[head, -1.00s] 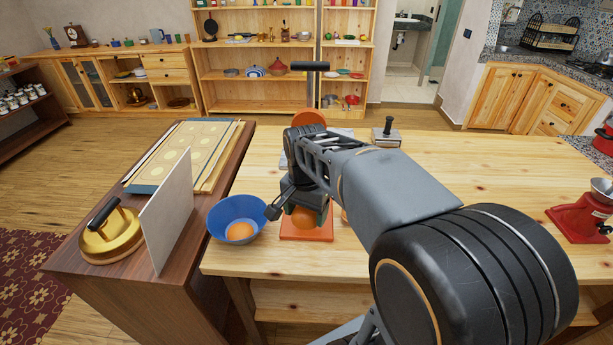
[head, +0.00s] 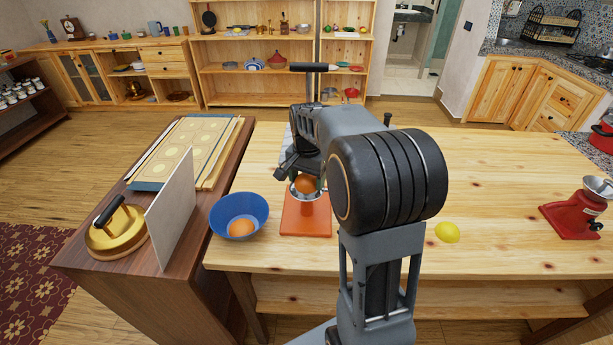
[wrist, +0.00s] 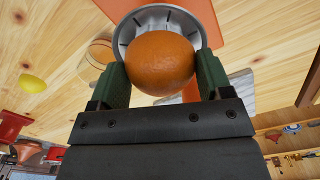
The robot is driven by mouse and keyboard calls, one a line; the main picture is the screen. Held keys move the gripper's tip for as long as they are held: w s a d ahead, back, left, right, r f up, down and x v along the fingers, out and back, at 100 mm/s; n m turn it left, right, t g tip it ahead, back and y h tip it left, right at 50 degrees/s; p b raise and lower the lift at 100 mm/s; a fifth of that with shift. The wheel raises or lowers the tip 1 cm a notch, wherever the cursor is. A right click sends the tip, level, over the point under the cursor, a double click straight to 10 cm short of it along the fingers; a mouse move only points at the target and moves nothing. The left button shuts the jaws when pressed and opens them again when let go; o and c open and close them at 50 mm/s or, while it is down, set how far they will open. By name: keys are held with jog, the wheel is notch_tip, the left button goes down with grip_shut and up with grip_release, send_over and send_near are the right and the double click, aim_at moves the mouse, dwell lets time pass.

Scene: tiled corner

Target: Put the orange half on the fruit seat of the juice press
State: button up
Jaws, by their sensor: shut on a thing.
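My gripper (wrist: 160,85) is shut on an orange half (wrist: 160,62), its rounded skin side toward the wrist camera. In the head view the orange half (head: 306,184) is at the juice press, over its orange base (head: 305,221). The press's metal fruit seat (wrist: 128,32) shows around and behind the fruit in the wrist view. I cannot tell whether the fruit touches the seat. The press's black lever grip (head: 315,67) rises above my arm. My arm hides most of the press in the head view.
A blue bowl (head: 220,213) with an orange fruit in it stands left of the press. A yellow lemon (head: 447,232) lies to the right. A red grinder (head: 572,216) stands at the far right. An upright white board (head: 170,210) is at the left.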

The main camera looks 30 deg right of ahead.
aim_at(307, 176)
jog(key=shift+f, duration=0.1)
jog(key=shift+f, duration=0.1)
jog(key=o, duration=0.9)
jog(key=shift+o, duration=0.2)
notch_tip(307, 176, up, 11)
jog(key=shift+f, duration=0.1)
jog(key=s+a+f+n+t, duration=0.2)
jog(key=s+a+f+n, duration=0.2)
jog(key=s, duration=0.4)
jog(key=s+a+f+n+t, duration=0.2)
jog(key=s+a+f+n, duration=0.2)
jog(key=s, duration=0.4)
jog(key=a+n, duration=0.1)
jog(key=n, duration=0.1)
jog(key=shift+a+f+n, duration=0.2)
jog(key=shift+a+n, duration=0.1)
jog(key=shift+a, duration=0.05)
